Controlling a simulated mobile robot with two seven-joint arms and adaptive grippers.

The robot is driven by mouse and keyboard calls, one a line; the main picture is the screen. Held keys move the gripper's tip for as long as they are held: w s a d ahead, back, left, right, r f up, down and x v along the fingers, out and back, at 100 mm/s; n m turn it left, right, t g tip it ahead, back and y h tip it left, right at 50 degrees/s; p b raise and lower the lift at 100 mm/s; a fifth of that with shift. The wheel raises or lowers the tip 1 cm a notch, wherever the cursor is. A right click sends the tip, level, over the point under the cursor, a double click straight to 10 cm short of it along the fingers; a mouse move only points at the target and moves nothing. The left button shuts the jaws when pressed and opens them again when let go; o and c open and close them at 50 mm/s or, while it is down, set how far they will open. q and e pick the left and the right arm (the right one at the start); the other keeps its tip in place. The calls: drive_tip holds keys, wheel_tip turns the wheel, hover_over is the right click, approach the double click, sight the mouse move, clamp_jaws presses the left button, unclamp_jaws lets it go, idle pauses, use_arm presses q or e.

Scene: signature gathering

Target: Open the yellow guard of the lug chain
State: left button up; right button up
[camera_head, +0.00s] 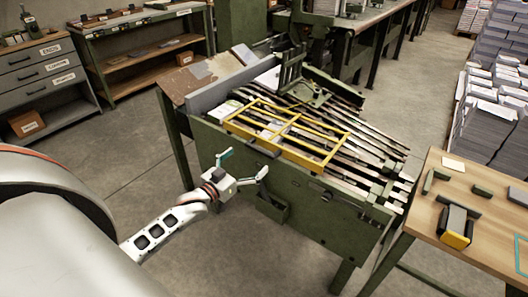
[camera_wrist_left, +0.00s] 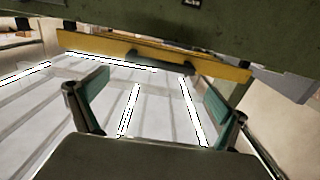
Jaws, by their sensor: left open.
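The yellow guard (camera_head: 322,129) is a barred frame lying flat over the rails of the lug chain (camera_head: 370,150) on the green machine. In the left wrist view, its yellow edge bar (camera_wrist_left: 95,42) crosses the top, with a dark handle (camera_wrist_left: 160,62) on it. The handle also shows on the guard's near edge in the head view (camera_head: 263,149). My left gripper (camera_head: 244,164) is open and empty, in front of the machine's near side by the handle. In the wrist view its teal-padded fingers (camera_wrist_left: 158,98) are spread wide, apart from the handle. My right gripper is not in view.
A wooden table (camera_head: 440,215) with small green blocks and a yellow-and-black device (camera_head: 457,226) stands at the right. Paper stacks (camera_head: 490,105) are behind it. Drawers (camera_head: 40,80) and a shelf bench (camera_head: 140,50) stand at the back left. The floor before the machine is clear.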

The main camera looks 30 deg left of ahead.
sight(259, 150)
use_arm(q)
drive_tip(key=w, duration=0.5)
drive_tip(key=w+b, duration=0.1)
drive_tip(key=w, duration=0.1)
drive_tip(key=shift+w+d, duration=0.2)
drive_tip(key=shift+d, duration=0.1)
drive_tip(key=c, duration=1.3)
drive_tip(key=shift+o, duration=0.2)
drive_tip(key=shift+r, duration=0.1)
